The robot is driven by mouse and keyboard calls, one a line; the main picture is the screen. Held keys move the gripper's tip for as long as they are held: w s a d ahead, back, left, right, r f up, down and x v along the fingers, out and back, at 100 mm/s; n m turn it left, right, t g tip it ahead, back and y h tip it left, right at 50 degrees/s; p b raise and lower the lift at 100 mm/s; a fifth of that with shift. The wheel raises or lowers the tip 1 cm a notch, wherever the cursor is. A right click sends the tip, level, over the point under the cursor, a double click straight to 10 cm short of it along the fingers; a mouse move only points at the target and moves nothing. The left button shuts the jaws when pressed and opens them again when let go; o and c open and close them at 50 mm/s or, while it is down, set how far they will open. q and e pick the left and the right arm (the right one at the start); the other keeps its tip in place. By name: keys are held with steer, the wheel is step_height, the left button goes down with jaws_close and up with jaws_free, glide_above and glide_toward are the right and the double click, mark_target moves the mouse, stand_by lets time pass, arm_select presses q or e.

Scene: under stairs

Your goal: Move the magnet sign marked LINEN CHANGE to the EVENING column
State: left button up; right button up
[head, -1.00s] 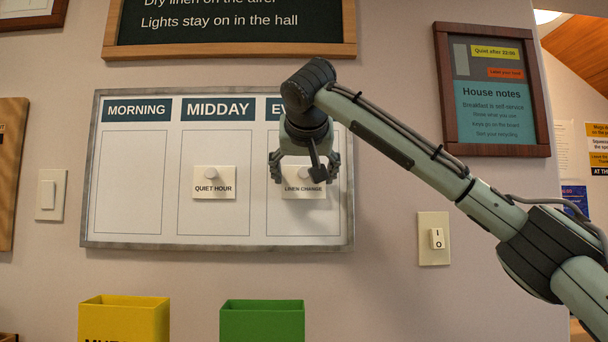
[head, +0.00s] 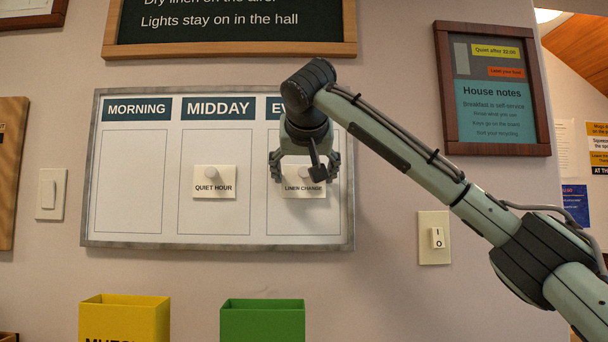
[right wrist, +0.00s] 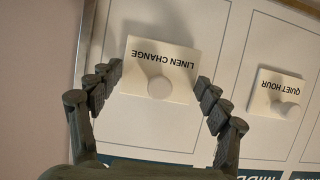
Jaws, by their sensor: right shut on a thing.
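I cannot tell whether the sign's back touches the board. The gripper hides most of the EVENING header, of which only the first letters show. My left gripper is not in view.
The QUIET HOUR sign (head: 214,183) is in the MIDDAY column; the MORNING column (head: 128,190) is empty. A light switch (head: 434,238) is right of the board. A yellow bin (head: 124,318) and a green bin (head: 262,322) stand below. A House notes frame (head: 495,90) hangs upper right.

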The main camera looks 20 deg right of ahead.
steer(key=shift+w+d+r, duration=0.1)
steer(key=shift+w+d, duration=0.05)
steer(key=shift+w, duration=0.25)
stand_by(0.3)
steer(key=o, duration=1.1)
steer(key=shift+w, duration=0.1)
steer(key=shift+o, duration=0.2)
